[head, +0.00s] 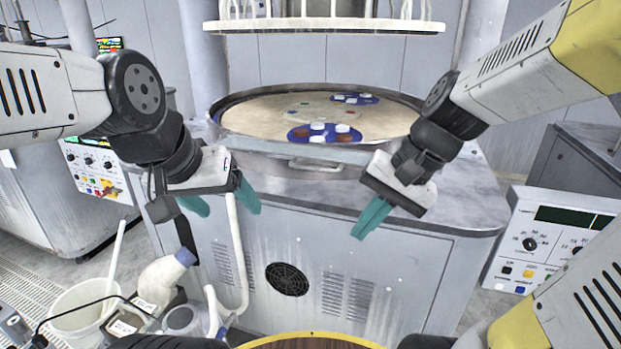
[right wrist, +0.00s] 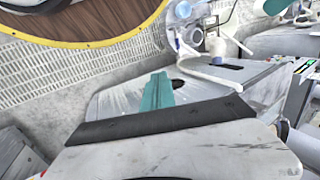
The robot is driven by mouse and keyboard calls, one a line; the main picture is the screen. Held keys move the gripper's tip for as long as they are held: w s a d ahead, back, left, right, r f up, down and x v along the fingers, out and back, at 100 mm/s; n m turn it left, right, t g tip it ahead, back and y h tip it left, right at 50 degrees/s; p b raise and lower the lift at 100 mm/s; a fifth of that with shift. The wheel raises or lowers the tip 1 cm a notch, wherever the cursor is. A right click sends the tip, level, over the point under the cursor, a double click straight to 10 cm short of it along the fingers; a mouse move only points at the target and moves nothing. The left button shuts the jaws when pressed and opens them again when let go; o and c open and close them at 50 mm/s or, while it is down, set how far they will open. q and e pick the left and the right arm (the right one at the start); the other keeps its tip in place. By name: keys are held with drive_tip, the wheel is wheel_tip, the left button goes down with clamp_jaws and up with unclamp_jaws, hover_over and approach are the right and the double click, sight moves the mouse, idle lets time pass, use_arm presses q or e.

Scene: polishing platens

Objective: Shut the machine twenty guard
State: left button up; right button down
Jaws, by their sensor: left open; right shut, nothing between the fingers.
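A grey polishing machine (head: 400,262) stands in front of me in the head view. No number is legible on it. Its round platen (head: 262,118) is ringed by a low metal wall (head: 262,146) with a bar handle (head: 317,164) at the front. This may be the guard; I cannot tell for certain. My left gripper (head: 222,206) is open and empty, in front of the machine's front edge, left of the handle. My right gripper (head: 371,219) is shut and empty, lower right of the handle; its teal fingers also show in the right wrist view (right wrist: 157,94). Neither touches the handle.
Blue carriers (head: 326,133) with small pieces lie on the platen. A white round plate (head: 325,26) hangs above it. A control panel (head: 550,243) stands at right. A white bucket (head: 82,306) and bottles (head: 162,278) are at lower left, near my left arm.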

drive_tip(key=w+a+f+m+g+y, duration=0.3)
drive_tip(key=w+a+f+m+y, duration=0.1)
drive_tip(key=w+a+m+y, duration=0.3)
drive_tip(key=w+d+f+m+t+y, duration=0.3)
drive_tip(key=w+m+t+y, duration=0.15)
drive_tip(key=w+m, duration=0.25)
drive_tip(key=w+d+f+m+t+y, duration=0.3)
drive_tip(key=w+f+m+t, duration=0.15)
drive_tip(key=w+m, duration=0.25)
drive_tip(key=w+a+r, duration=0.4)
drive_tip(key=a+r, duration=0.3)
drive_tip(key=a, duration=0.2)
drive_tip(key=shift+w, duration=0.1)
